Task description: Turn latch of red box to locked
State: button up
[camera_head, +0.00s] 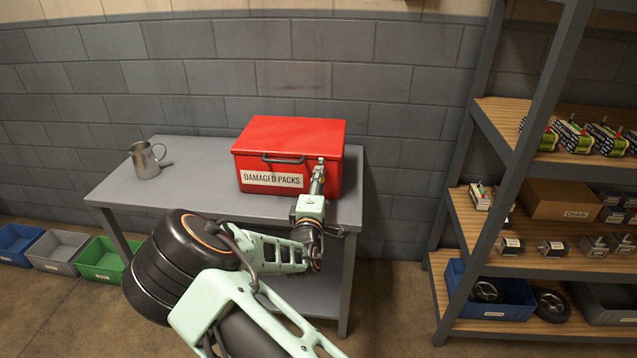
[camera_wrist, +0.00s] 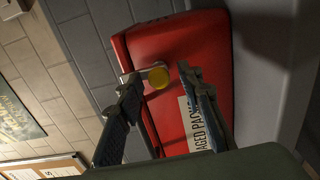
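The red box (camera_head: 295,135) stands closed on the grey table, with a "DAMAGED PACKS" label and a dark handle on its front. In the wrist view the red box (camera_wrist: 178,40) is seen rotated. Its latch (camera_wrist: 158,77), with a round yellow knob on a pale metal piece, lies between or just beyond my fingertips. My gripper (camera_head: 319,167) is at the right part of the box front. In the wrist view my gripper (camera_wrist: 156,82) is open, its fingers on either side of the knob. I cannot tell whether the left finger touches the latch. My gripper mostly hides the latch in the head view.
The grey table (camera_head: 185,185) also holds a metal mug (camera_head: 146,160) at its left. Blue, grey and green bins (camera_head: 100,262) stand on the floor at left. A shelf rack (camera_head: 530,190) with batteries, a carton and motors stands at right. The table between mug and box is clear.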

jog(key=s, duration=1.2)
jog(key=shift+a, duration=0.25)
